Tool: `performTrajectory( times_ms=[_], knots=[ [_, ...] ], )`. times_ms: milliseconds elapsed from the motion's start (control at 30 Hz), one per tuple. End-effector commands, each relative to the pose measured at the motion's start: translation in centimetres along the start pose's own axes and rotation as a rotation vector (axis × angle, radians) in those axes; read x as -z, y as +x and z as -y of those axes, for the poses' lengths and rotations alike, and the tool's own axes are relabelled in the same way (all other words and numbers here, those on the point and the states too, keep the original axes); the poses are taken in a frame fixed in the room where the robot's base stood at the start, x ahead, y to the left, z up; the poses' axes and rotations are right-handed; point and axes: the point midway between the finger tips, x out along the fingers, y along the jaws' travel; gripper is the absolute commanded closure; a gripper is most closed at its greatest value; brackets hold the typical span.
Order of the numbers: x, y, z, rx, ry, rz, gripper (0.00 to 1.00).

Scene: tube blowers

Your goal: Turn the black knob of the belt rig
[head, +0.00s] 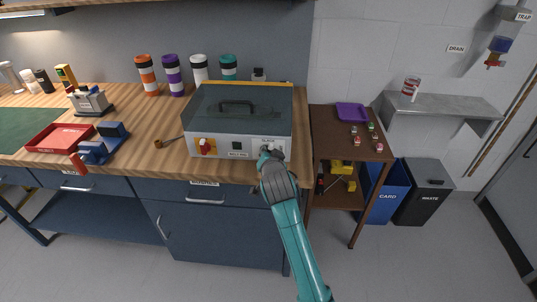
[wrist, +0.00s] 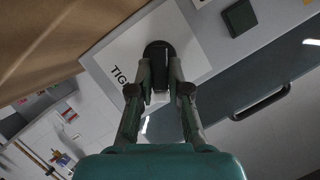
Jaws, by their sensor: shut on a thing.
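The belt rig (head: 222,148) is a grey box with a dark see-through lid and a handle, standing on the wooden bench. Its front face carries a red switch on a yellow plate (head: 205,147) at the left, a dark square button (head: 236,146) in the middle and a white label plate at the right. My gripper (head: 265,152) is at that right plate and covers most of it in the head view. In the wrist view the black knob (wrist: 158,48) sits on the white plate (wrist: 120,48), between the fingertips of my gripper (wrist: 160,75), which are shut on it.
A red tray (head: 60,137), a blue fixture (head: 100,150) and a small wooden-handled tool (head: 168,142) lie left of the rig. Striped canisters (head: 172,75) stand behind. A brown cart (head: 340,146) with a purple tray (head: 352,112) stands close on the right.

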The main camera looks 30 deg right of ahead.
Motion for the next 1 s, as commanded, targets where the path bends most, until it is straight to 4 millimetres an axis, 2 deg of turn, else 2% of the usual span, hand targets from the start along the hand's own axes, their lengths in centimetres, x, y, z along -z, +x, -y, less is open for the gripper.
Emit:
performTrajectory(
  times_ms=[500, 1000],
  knots=[
    [-0.24, 0.08, 0.80, -0.161, -0.389, 0.002, 1.00],
    [-0.39, 0.15, 0.91, -0.216, -0.519, 0.003, 1.00]
  ],
)
